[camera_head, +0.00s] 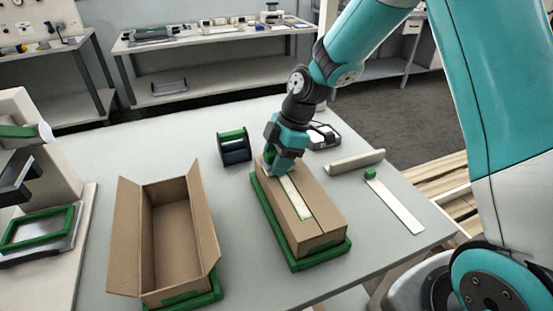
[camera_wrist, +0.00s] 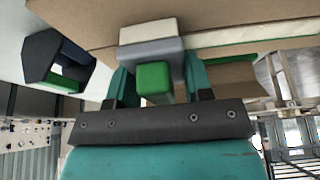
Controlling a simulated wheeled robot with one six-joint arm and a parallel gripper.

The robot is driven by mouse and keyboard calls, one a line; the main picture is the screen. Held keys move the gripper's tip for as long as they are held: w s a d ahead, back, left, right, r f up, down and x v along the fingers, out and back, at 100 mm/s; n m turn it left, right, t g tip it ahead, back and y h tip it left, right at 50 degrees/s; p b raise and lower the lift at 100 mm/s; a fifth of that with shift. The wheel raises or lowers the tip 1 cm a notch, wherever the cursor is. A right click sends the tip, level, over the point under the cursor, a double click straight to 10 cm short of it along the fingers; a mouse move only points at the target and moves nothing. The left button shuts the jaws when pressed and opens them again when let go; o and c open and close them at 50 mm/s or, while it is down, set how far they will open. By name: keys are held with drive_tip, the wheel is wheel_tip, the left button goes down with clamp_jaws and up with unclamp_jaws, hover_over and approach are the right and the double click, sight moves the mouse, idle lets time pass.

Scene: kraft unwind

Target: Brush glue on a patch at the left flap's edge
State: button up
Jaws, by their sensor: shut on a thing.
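The closed cardboard box (camera_head: 315,210) sits in a green tray (camera_head: 318,262) at the middle of the table. Its two top flaps meet at a lengthwise seam. A pale strip (camera_head: 295,200) runs along the left flap's edge beside the seam; it also shows in the wrist view (camera_wrist: 235,40). My gripper (camera_head: 280,165) is low over the far end of the box. It is shut on a brush with a green handle (camera_wrist: 153,78), a grey collar and a whitish head (camera_wrist: 147,32). The head is at or close to the cardboard; contact is unclear.
An open empty box (camera_head: 178,240) stands to the left. A green and dark holder (camera_head: 233,146) is behind, left of my gripper. A beige roll (camera_head: 357,161) and a white strip with a green end (camera_head: 397,206) lie on the right. The table front right is clear.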

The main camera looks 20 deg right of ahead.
drive_tip(key=shift+w, duration=0.35)
idle(0.3)
drive_tip(key=shift+r, duration=0.1)
wheel_tip(320, 180, up, 6)
drive_tip(key=p, duration=0.4)
idle(0.6)
